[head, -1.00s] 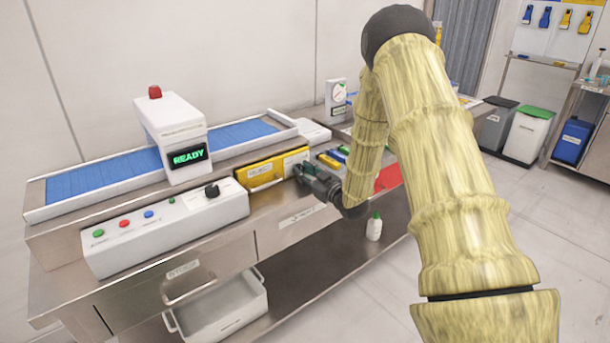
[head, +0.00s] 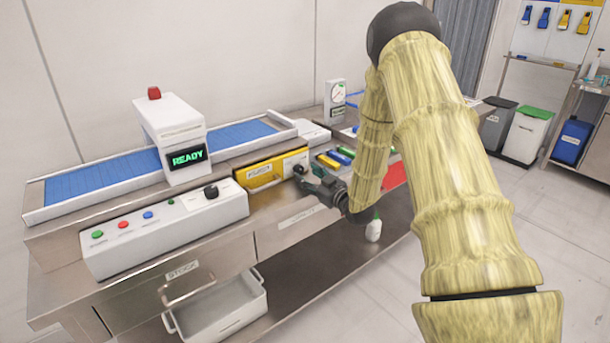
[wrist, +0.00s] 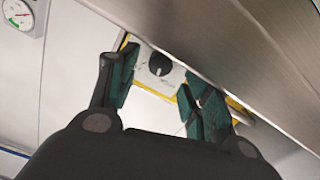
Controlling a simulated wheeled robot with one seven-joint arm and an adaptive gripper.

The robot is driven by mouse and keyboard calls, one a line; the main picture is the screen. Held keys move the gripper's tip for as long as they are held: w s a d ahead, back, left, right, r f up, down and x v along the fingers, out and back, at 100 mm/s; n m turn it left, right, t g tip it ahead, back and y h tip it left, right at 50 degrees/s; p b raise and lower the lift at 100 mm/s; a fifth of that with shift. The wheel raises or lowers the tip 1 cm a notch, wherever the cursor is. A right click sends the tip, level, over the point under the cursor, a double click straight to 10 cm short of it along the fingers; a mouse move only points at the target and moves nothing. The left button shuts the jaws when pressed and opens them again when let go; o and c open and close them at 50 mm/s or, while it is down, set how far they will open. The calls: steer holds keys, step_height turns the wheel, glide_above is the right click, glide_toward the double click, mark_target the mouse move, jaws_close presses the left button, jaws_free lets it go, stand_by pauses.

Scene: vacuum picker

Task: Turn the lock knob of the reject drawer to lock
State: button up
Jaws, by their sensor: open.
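The reject drawer (head: 262,174) is the yellow front with a handle in the machine's side, and it looks shut. Its lock knob (head: 299,170) is a small black round knob on the white plate at the drawer's right end. In the wrist view the knob (wrist: 160,65) shows in the gap between the fingers, on a white plate edged in yellow. I cannot tell its setting for sure. My gripper (head: 312,179) is open, with green finger pads, just to the right of the knob. In the wrist view my gripper (wrist: 162,92) appears apart from the knob, holding nothing.
A control panel (head: 165,228) with coloured buttons and another black knob stands left of the drawer. Blue and yellow items (head: 336,157) lie on the bench to the right. A steel edge (wrist: 230,50) runs close by the fingers. A white bottle (head: 373,231) stands below.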

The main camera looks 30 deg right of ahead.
mark_target(301, 171)
steer(key=s, duration=0.9)
steer(key=shift+s+d, duration=0.25)
steer(key=shift+d, duration=0.15)
steer(key=shift+r, duration=0.1)
steer(key=w+m+p, duration=0.2)
steer(key=w+p, duration=0.2)
steer(key=p, duration=0.1)
steer(key=w+m+p, duration=0.2)
steer(key=w+p, duration=0.2)
steer(key=w+a+m+p, duration=0.1)
steer(key=w+m+p, duration=0.1)
steer(key=w+p, duration=0.2)
steer(key=shift+w+p, duration=0.25)
steer(key=shift+p, duration=0.55)
steer(key=c, duration=1)
